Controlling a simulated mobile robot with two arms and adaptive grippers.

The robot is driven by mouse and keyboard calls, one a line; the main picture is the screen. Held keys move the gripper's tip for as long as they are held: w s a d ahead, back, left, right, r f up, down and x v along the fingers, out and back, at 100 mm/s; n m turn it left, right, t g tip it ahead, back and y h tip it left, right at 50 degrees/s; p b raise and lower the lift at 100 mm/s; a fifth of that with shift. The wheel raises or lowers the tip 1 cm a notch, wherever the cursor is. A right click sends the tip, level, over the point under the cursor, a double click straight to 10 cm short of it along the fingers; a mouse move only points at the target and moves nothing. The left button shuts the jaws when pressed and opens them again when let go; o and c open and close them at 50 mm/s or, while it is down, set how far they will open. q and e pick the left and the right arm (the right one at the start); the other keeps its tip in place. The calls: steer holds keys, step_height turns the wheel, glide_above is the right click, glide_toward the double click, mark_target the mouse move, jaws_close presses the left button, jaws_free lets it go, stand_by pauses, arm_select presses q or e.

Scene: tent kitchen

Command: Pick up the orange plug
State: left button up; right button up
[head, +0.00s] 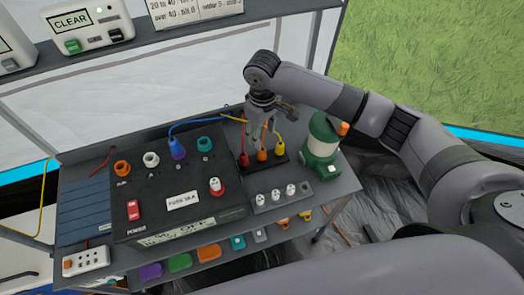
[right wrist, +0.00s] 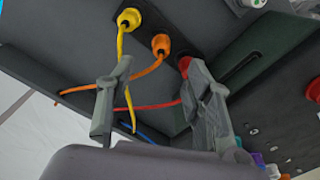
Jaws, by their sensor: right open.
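The orange plug (head: 262,155) stands in a dark holder strip on the table, between a red plug (head: 243,158) and a yellow plug (head: 279,152). In the right wrist view the orange plug (right wrist: 161,44) shows beyond the fingertips, its cable running down to the left. My right gripper (head: 262,128) is above the plugs and open. In its wrist view the two fingers of the gripper (right wrist: 157,70) are apart, with the orange plug roughly between them but farther out. The right finger overlaps the red plug (right wrist: 184,66). The left gripper is not in view.
A black panel (head: 160,220) with coloured sockets stands left of the plugs. A green and white lantern-like object (head: 320,150) stands close on the right. A grey block (head: 283,198) with white pieces is in front. A shelf (head: 150,45) runs behind.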

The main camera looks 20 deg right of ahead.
mark_target(262, 150)
steer(key=f, duration=0.3)
steer(key=shift+w+f, duration=0.2)
steer(key=shift+s+f+p, duration=0.15)
steer(key=shift+f+p, duration=0.15)
steer(key=shift+f, duration=0.55)
step_height(262, 150, down, 4)
steer(key=shift+r+p, duration=0.15)
steer(key=shift+p, duration=0.3)
steer(key=shift+a+f, duration=0.1)
steer(key=shift+f, duration=0.3)
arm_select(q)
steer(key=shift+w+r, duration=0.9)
arm_select(e)
steer(key=shift+f, duration=0.1)
steer(key=shift+c, duration=0.4)
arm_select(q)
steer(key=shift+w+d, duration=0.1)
arm_select(e)
jaws_close()
